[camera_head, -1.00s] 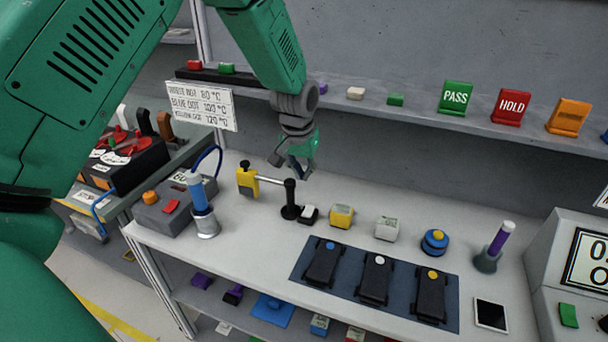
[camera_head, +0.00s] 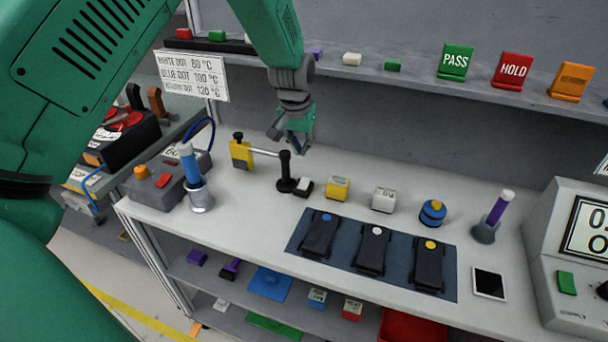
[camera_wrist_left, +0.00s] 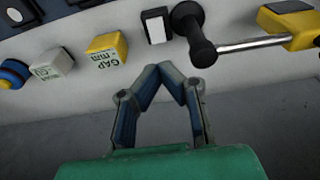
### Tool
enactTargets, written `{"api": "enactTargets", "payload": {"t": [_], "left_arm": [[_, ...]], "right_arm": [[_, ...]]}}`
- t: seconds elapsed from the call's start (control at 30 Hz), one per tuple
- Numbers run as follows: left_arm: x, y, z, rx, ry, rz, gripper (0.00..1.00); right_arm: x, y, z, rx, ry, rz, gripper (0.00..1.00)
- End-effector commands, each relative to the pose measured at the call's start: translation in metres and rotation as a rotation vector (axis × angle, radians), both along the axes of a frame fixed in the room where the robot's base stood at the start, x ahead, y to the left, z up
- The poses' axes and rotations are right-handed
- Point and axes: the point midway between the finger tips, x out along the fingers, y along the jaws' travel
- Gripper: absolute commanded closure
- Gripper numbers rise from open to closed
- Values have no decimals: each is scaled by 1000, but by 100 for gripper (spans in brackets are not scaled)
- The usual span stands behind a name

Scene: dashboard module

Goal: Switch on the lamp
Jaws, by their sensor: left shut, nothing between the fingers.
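A lamp stands on the bench: a black post (camera_head: 285,172) with a thin metal arm reaching left to a yellow block-like head (camera_head: 241,154). In the left wrist view the post (camera_wrist_left: 196,32) and yellow head (camera_wrist_left: 290,25) show at upper right. A small switch with a white rocker on a black base (camera_head: 304,187) sits right beside the post; it also shows in the left wrist view (camera_wrist_left: 155,27). My left gripper (camera_head: 287,138) is shut and empty, above and behind the post and switch. In the left wrist view its fingertips (camera_wrist_left: 166,68) meet below the switch. My right gripper is out of view.
A yellow block (camera_head: 338,187), a white block (camera_head: 384,199) and a blue-yellow knob (camera_head: 432,212) stand to the right. A dark mat (camera_head: 292,243) with black devices lies in front. A blue tool in a metal cup (camera_head: 200,195) stands left. A shelf (camera_head: 420,88) runs behind.

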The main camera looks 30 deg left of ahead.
Motion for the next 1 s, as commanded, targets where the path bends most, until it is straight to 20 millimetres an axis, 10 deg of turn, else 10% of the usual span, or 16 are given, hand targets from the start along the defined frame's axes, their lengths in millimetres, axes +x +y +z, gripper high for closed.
{"api": "enactTargets", "payload": {"t": [0.5, 1.0], "left_arm": [[17, 5, -94, 0, 1, 1, 100], [19, 5, -105, 0, -1, 1, 100]], "right_arm": [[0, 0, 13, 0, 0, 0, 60], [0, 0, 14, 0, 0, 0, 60]]}}
